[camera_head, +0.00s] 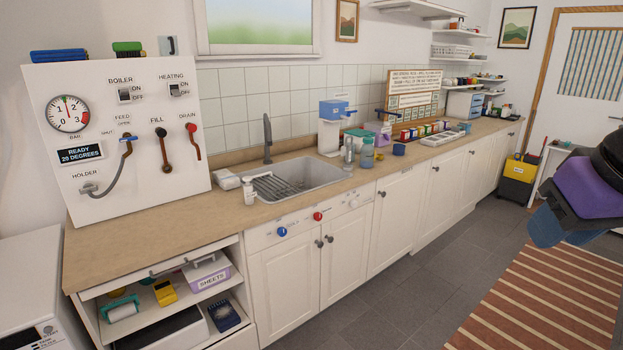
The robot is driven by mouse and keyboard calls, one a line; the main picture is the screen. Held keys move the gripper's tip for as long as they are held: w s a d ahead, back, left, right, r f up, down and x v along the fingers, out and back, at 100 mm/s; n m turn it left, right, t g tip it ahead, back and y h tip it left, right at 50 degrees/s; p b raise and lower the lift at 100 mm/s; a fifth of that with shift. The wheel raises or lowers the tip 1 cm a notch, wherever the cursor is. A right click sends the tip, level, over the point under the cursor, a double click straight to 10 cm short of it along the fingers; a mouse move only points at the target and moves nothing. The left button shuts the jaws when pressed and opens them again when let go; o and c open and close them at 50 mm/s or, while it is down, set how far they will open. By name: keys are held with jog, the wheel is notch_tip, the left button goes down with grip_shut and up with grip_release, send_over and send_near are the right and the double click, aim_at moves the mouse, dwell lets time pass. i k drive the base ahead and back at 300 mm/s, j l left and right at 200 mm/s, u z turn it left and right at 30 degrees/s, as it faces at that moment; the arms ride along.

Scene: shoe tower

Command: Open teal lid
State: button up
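A teal-green, flat lid-like top (357,133) shows on the counter, just right of the white and blue machine (334,125). A cup and bottle in front hide part of it, and I cannot tell whether it is open or closed. A teal-blue bottle (367,154) stands in front of it, near the counter edge. At the right edge of the picture is the end of my arm, black and purple with a dark blue end part that appears to be my gripper (552,226). It is over the floor, far from the counter. Its fingers cannot be made out.
The wooden counter (160,240) runs along the wall with a sink (298,178). A grey canister (348,150) and blue cup (399,149) stand near the bottle. A purple container (378,130) is behind. A striped rug (545,300) lies on open floor.

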aim_at(357, 132)
jog(key=i+l+z, duration=0.1)
jog(key=i+z, duration=0.25)
jog(key=i, duration=0.25)
jog(key=i+j+z, duration=0.1)
jog(key=i+z, duration=0.2)
jog(key=i, duration=0.35)
jog(key=i+j+z, duration=0.2)
jog(key=i+z, duration=0.15)
jog(key=i, duration=0.25)
jog(key=i+u, duration=0.2)
jog(key=i, duration=0.45)
jog(key=i+l+u, duration=0.2)
jog(key=i, duration=0.4)
jog(key=i+j+u, duration=0.3)
jog(key=i, duration=0.3)
